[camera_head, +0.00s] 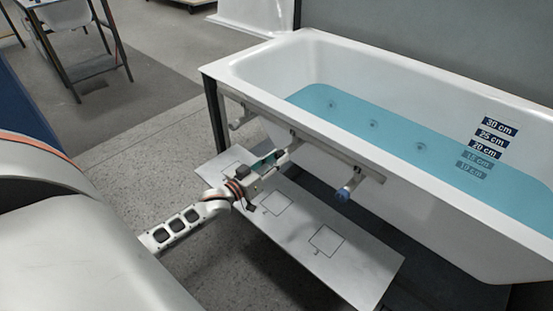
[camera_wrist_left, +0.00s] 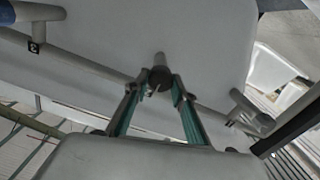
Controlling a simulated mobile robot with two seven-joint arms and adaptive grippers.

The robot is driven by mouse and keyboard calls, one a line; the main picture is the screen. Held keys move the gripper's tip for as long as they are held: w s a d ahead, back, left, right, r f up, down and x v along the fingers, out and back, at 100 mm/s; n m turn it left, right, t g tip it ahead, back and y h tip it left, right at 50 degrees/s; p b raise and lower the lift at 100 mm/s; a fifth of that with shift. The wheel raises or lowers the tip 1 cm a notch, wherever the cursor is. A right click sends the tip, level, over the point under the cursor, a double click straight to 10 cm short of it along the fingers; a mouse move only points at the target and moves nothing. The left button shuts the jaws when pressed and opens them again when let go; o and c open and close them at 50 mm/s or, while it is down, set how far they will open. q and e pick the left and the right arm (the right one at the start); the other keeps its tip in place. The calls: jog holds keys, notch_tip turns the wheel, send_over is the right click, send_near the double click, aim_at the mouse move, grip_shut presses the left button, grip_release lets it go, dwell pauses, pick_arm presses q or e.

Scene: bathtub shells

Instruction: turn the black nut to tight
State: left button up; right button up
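The black nut (camera_wrist_left: 160,77) sits at the end of a short stub on the grey pipe along the tub's side, in the middle of the left wrist view. My left gripper (camera_wrist_left: 159,84) has its two teal fingers on either side of the nut, the tips close to it. A narrow gap seems to show, and I cannot tell whether either tip touches. In the head view my left gripper (camera_head: 277,159) reaches the middle fitting of the pipe (camera_head: 320,151) and hides the nut there. My right gripper is not in view.
The white bathtub (camera_head: 415,190) holds blue water (camera_head: 395,135). A blue nut (camera_head: 343,194) is on the right fitting, and another fitting (camera_head: 237,123) is at the left. A pale panel (camera_head: 330,262) with square outlines lies below. Open floor (camera_head: 140,140) is at the left.

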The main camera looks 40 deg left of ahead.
pick_arm(q)
jog(key=shift+c, duration=1.4)
